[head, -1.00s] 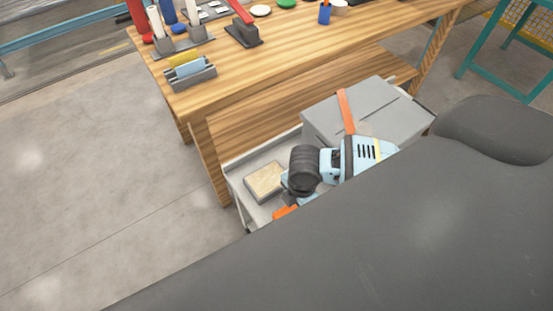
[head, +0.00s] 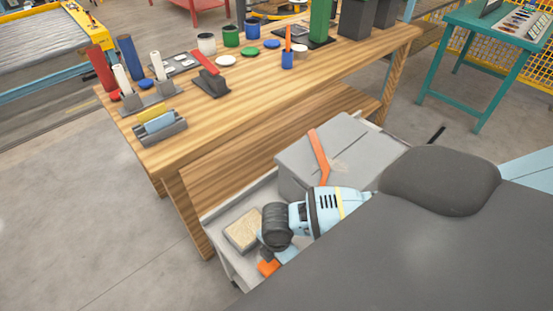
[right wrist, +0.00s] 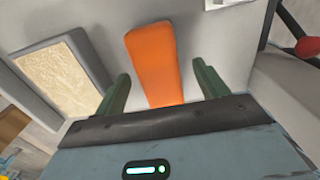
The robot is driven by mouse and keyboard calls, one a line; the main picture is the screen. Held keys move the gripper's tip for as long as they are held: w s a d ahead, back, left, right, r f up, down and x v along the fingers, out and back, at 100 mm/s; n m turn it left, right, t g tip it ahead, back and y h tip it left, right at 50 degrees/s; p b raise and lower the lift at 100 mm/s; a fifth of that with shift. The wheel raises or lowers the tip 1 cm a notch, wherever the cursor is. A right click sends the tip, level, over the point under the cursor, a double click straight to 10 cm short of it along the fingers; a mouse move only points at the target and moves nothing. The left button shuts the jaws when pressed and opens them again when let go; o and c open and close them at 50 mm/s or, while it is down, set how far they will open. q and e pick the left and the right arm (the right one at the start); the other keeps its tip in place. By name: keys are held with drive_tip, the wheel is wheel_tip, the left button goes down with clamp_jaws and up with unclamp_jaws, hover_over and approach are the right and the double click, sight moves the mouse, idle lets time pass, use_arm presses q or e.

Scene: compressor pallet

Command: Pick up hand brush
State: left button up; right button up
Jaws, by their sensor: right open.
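An orange, handle-shaped piece (right wrist: 155,60), possibly the hand brush, lies on a pale grey surface in the right wrist view. I see no bristles on it, so I cannot be sure. My right gripper (right wrist: 162,84) is open, with its two green fingers on either side of the orange piece's near end, apparently apart from it. In the head view the orange piece (head: 268,267) shows just below my right gripper (head: 279,254), over the grey cart's near end. My left gripper is not in view.
On the grey cart (head: 213,215), a tan-topped block in a grey frame (head: 243,231) lies left of the orange piece. A grey box with an orange strip (head: 345,150) stands behind my right arm. A wooden workbench (head: 265,75) with several items stands behind.

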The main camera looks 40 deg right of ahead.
wheel_tip(320, 180, down, 2)
drive_tip(key=shift+f, duration=0.25)
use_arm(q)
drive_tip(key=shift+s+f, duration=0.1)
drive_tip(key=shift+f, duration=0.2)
use_arm(e)
drive_tip(key=c, duration=1.1)
drive_tip(key=shift+r, duration=0.1)
drive_tip(key=shift+c, duration=0.2)
